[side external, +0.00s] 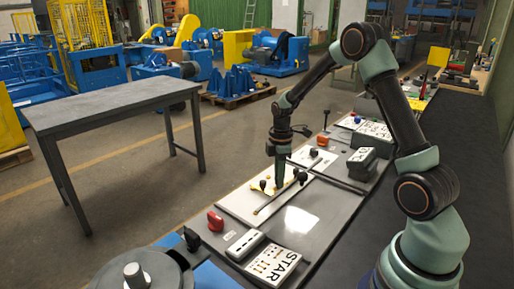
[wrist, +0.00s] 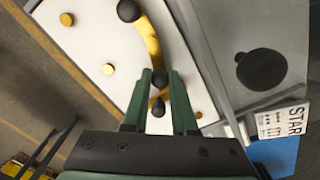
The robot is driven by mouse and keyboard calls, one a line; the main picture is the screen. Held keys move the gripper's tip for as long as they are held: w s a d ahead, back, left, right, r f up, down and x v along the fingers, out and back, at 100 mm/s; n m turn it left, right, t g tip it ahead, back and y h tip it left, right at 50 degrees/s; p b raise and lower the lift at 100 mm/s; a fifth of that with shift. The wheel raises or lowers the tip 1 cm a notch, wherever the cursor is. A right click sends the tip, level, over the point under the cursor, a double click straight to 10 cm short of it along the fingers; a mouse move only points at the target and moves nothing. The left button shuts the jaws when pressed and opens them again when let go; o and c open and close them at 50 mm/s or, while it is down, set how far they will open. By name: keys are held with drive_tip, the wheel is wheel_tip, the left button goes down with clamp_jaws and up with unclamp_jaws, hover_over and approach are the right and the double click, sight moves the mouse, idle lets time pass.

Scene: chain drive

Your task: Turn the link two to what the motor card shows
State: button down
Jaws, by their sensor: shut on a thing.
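My gripper (side external: 279,185) is low over a white plate (side external: 237,207) that carries brass-coloured links with black knobs. In the wrist view my gripper (wrist: 160,75) has its fingers on both sides of a black knob (wrist: 160,79) and is shut on it. A curved brass link (wrist: 149,40) runs from there toward another black knob (wrist: 129,10) at the top. A further dark knob (wrist: 158,106) shows between the fingers. Which link is link two, I cannot tell.
A red knob (side external: 215,221) stands beside the plate. A dark box (side external: 362,163) stands at its right. A dark motor-like drum (side external: 137,272) is at the bottom left. An empty grey table (side external: 110,103) is farther left.

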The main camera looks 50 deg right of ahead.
drive_tip(key=shift+s+a+r+n, duration=0.1)
drive_tip(key=shift+s+n, duration=0.2)
drive_tip(key=shift+n, duration=0.6)
drive_tip(key=shift+s+a+n, duration=0.1)
drive_tip(key=shift+s+n, duration=0.15)
drive_tip(key=shift+n, duration=0.65)
drive_tip(key=c, duration=0.7)
unclamp_jaws()
drive_tip(key=shift+s+d, duration=0.1)
